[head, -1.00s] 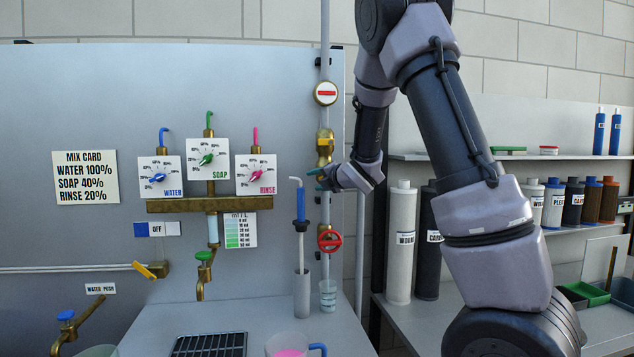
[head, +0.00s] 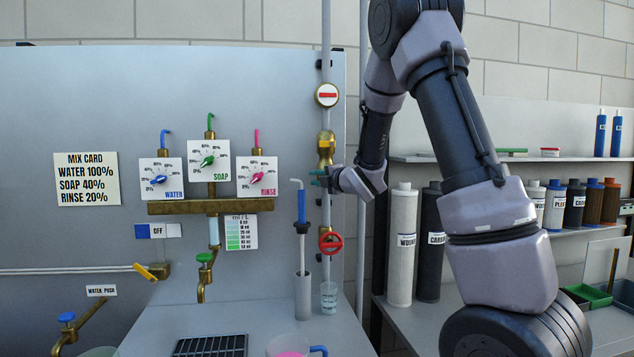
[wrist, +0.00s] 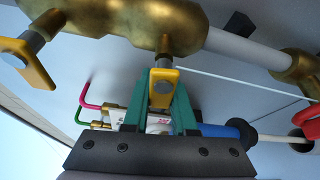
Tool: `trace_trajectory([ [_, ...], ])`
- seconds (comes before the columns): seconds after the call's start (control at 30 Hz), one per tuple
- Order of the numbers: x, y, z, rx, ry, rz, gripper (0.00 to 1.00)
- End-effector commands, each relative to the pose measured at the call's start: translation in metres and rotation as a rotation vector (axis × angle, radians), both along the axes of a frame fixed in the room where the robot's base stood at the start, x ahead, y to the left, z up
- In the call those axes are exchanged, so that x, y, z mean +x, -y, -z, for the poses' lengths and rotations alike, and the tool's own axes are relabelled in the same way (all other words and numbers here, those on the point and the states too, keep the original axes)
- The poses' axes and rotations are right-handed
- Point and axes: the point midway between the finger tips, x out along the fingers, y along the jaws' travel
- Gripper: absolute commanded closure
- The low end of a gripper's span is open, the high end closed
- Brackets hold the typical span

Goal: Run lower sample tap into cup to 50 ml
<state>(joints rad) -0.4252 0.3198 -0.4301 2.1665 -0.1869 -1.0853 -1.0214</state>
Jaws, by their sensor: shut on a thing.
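The brass tap body (head: 325,145) sits on the vertical pipe, and in the wrist view it (wrist: 125,18) carries two yellow levers. My gripper (head: 320,178) is at its lower end. In the wrist view my green fingers (wrist: 160,105) are shut on the lower yellow lever (wrist: 162,86). The upper yellow lever (wrist: 28,62) is apart from them. A thin pale line (wrist: 245,87) runs from near the held lever; I cannot tell if it is water. The clear graduated cup (head: 328,298) stands upright on the bench below; its level is too small to read.
A red valve wheel (head: 330,242) is on the pipe between tap and cup. A blue-handled tool (head: 301,208) stands in a grey holder left of the pipe. A pink-filled jug (head: 290,347) is at front. White and black canisters (head: 402,245) stand right.

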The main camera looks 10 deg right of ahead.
Motion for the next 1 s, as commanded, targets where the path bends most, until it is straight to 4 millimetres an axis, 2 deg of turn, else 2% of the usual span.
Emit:
trace_trajectory([
  [0.33,-0.0001,-0.0002,-0.0061,0.159,-0.001,0.001,1.00],
  [0.87,-0.0001,-0.0002,-0.0074,0.191,-0.001,0.001,1.00],
  [0.9,-0.0001,-0.0002,-0.0074,0.191,-0.001,0.001,0.67],
  [0.97,-0.0001,-0.0002,-0.0074,0.191,-0.001,0.001,0.45],
  [1.0,0.0000,-0.0002,-0.0074,0.191,-0.001,0.001,0.45],
])
